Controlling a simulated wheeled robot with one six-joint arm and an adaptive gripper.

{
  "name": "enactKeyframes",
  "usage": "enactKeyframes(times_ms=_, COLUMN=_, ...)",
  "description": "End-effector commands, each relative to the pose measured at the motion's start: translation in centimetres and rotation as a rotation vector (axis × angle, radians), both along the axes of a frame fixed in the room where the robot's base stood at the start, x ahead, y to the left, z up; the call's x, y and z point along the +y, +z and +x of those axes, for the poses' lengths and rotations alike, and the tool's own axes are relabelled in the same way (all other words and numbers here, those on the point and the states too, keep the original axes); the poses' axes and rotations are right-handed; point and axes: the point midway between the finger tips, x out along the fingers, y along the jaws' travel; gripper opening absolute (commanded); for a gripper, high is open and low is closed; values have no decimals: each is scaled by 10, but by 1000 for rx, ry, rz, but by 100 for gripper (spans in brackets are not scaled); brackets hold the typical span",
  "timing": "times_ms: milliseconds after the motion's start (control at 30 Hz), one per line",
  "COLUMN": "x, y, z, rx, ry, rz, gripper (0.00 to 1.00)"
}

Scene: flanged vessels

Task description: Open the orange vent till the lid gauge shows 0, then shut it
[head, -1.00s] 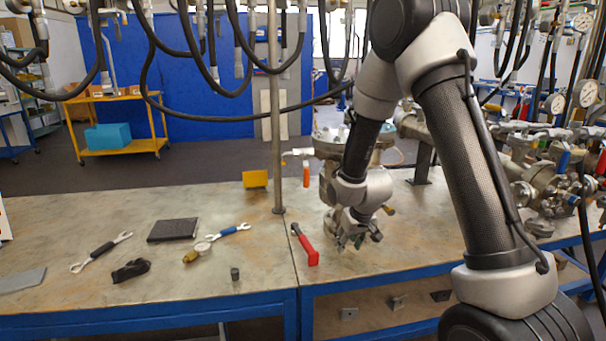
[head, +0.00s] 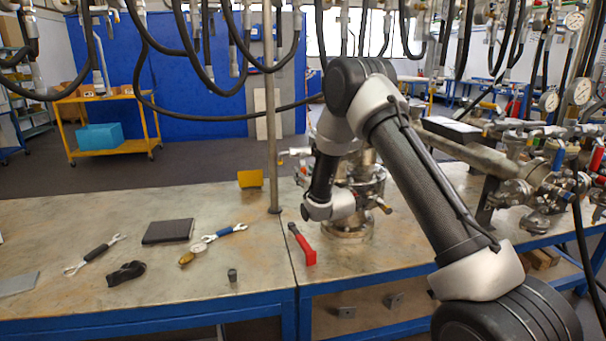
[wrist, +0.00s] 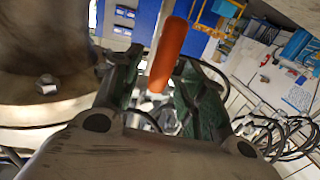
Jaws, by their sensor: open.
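The orange vent handle (wrist: 168,55) stands between the two fingers of my gripper (wrist: 160,78) in the wrist view. The fingers are open, one on each side of it, and I cannot tell whether either touches it. The flanged metal vessel (head: 366,182) stands on the bench in the head view, partly behind my arm. Its curved metal side seems to fill the left of the wrist view. My gripper's fingers are hidden behind my wrist in the head view. I cannot make out the lid gauge or its reading.
A red-handled tool (head: 303,246) lies on the bench (head: 130,215) in front of the vessel. Wrenches, a dark pad (head: 168,231) and a black glove lie further left. An upright pole (head: 272,130) stands left of the vessel. Pipework and gauges (head: 580,92) crowd the right.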

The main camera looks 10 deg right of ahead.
Motion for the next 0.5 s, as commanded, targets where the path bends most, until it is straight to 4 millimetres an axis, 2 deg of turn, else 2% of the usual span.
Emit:
enactKeyframes(times_ms=100, x=3, y=0, z=14, rx=-1, ry=0, rz=0, gripper=42)
enactKeyframes(times_ms=200, x=4, y=0, z=19, rx=0, ry=0, rz=0, gripper=42)
enactKeyframes(times_ms=467, x=4, y=0, z=20, rx=1, ry=0, rz=0, gripper=42)
enactKeyframes(times_ms=500, x=4, y=0, z=20, rx=1, ry=0, rz=0, gripper=35)
